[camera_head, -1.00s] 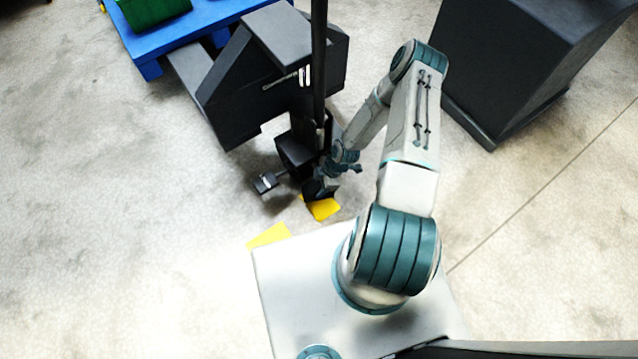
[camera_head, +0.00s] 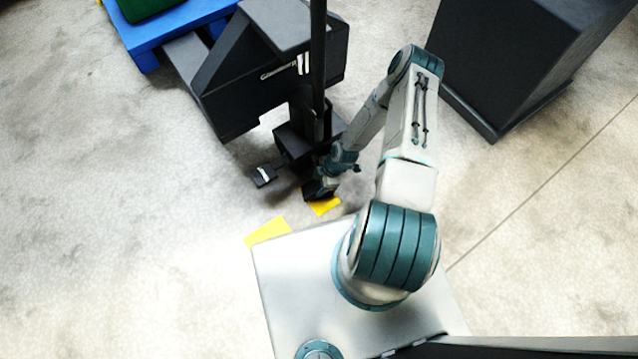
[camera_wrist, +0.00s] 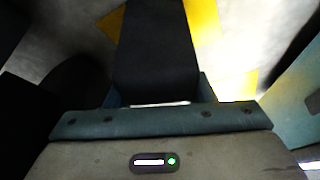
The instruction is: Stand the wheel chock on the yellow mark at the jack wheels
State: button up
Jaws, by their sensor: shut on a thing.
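My gripper (camera_head: 326,180) is shut on the dark wheel chock (camera_head: 316,191). In the wrist view the chock (camera_wrist: 155,50) is a broad black block running away from between the fingers. The chock is low, over or on the yellow mark (camera_head: 325,206) beside the jack, and covers part of it. In the wrist view yellow (camera_wrist: 203,14) shows on both sides of the chock. Whether its underside touches the floor cannot be told. The black jack (camera_head: 305,140) stands right behind the gripper; its wheels are hard to make out.
Another yellow patch (camera_head: 268,232) lies on the floor by my base. A black pedal (camera_head: 263,175) sticks out left of the jack. A dark cabinet (camera_head: 500,70) stands at right and a blue pallet (camera_head: 165,35) at back left. The floor at left is clear.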

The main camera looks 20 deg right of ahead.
jog(key=shift+f+b, duration=0.55)
jog(key=shift+f, duration=0.05)
jog(key=o, duration=1.5)
jog(key=p+v, duration=0.5)
jog(key=v, duration=0.9)
jog(key=shift+a, duration=0.1)
